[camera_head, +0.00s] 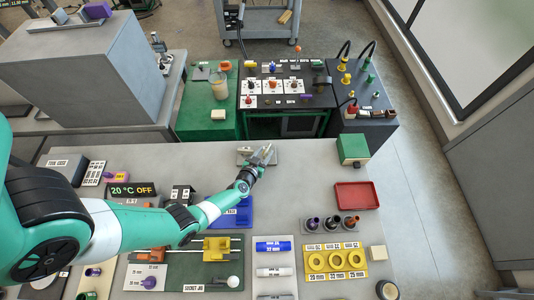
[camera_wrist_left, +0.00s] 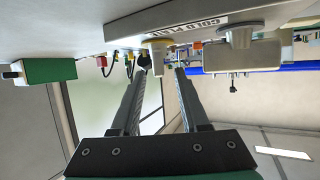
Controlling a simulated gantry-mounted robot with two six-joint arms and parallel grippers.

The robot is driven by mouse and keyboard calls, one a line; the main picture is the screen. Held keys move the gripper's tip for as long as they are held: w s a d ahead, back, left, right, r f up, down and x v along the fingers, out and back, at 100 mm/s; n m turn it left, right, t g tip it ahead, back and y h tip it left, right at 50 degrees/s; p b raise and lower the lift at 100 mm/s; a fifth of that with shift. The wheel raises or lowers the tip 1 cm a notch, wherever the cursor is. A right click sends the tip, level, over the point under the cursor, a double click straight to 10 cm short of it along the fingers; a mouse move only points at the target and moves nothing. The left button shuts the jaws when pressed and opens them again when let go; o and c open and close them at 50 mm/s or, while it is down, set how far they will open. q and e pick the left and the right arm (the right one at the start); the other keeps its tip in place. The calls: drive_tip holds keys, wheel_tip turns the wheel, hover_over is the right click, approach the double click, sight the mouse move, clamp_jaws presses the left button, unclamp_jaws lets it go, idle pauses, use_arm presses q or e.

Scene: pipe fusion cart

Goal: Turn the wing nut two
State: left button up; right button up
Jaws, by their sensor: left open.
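My left gripper (camera_head: 264,154) reaches across the grey table to a small grey block (camera_head: 245,151) at its far edge. In the left wrist view the open gripper (camera_wrist_left: 160,70) has its two long fingers apart. Beyond the fingertips, a pale block labelled "COLD PLATE" (camera_wrist_left: 192,27) carries two small round knob-like parts. One knob (camera_wrist_left: 160,46) appears ahead of the gap between the fingertips, the other (camera_wrist_left: 240,36) is to the right. I cannot tell which part is wing nut two, nor whether a finger touches anything. My right gripper is not in view.
A green box (camera_head: 352,148) and a red tray (camera_head: 356,196) stand right of the gripper. Dark cups (camera_head: 331,223) and yellow rings (camera_head: 336,260) are nearer. A blue tray (camera_head: 236,217) lies under my forearm. Bare table lies between the gripper and the red tray.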

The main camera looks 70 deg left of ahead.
use_arm(q)
drive_tip(key=shift+w+a+f+b, duration=0.4)
drive_tip(key=shift+w+a+f, duration=0.15)
drive_tip(key=shift+w+a, duration=0.35)
drive_tip(key=shift+w, duration=0.1)
drive_tip(key=shift+c, duration=0.3)
clamp_jaws()
